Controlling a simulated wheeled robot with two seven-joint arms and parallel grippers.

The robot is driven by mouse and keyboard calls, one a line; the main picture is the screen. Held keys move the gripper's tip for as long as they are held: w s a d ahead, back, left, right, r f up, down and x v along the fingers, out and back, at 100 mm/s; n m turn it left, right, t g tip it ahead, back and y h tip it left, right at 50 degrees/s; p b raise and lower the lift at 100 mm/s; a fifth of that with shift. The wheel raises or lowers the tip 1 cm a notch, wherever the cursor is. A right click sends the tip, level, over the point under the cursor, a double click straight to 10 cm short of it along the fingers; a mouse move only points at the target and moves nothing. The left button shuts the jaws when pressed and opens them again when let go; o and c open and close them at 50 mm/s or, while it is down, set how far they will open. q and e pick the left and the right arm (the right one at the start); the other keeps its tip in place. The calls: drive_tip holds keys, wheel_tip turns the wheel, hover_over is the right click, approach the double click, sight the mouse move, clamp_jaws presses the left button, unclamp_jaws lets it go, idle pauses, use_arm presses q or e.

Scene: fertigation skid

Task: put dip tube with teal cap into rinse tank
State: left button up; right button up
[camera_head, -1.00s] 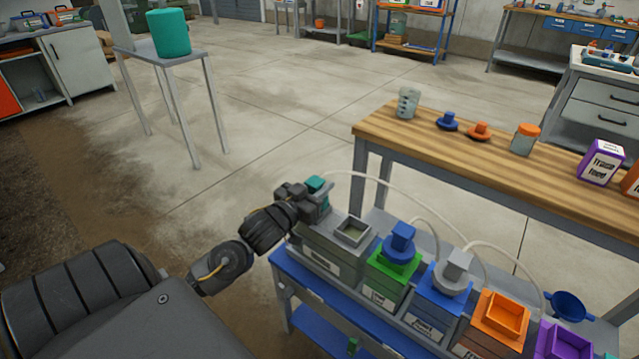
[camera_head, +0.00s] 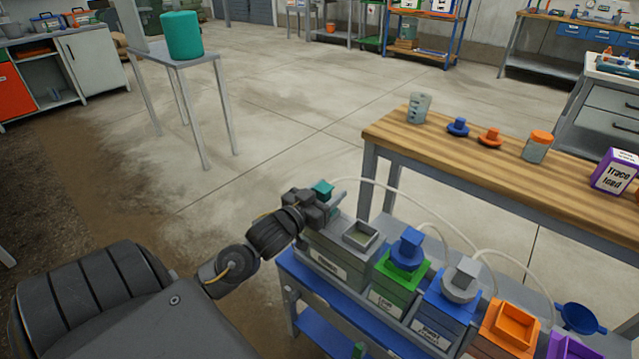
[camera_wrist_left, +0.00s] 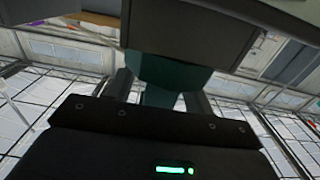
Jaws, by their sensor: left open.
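The teal cap (camera_head: 323,188) of the dip tube shows at my left gripper (camera_head: 322,203), near the back left end of the tank row. A white hose runs from it to the right. My left gripper is open, with its fingers close around the part below the cap. In the left wrist view a dark teal part (camera_wrist_left: 165,75) sits between the fingers. The tube below the cap is hidden. The grey tank (camera_head: 338,263) at the left end has an open square neck (camera_head: 360,235); its label is too small to read. My right gripper is out of view.
Green (camera_head: 398,287), blue (camera_head: 440,310) and orange (camera_head: 508,325) tanks stand to the right on a blue-edged stand. A blue funnel (camera_head: 580,317) is at the far right. A wooden bench (camera_head: 450,150) with small parts stands behind. Open floor lies left.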

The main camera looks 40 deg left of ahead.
use_arm(q)
drive_tip(key=s, duration=1)
drive_tip(key=shift+s+p, duration=0.25)
drive_tip(key=shift+p, duration=0.05)
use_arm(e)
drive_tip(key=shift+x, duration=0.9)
use_arm(q)
drive_tip(key=shift+d, duration=0.1)
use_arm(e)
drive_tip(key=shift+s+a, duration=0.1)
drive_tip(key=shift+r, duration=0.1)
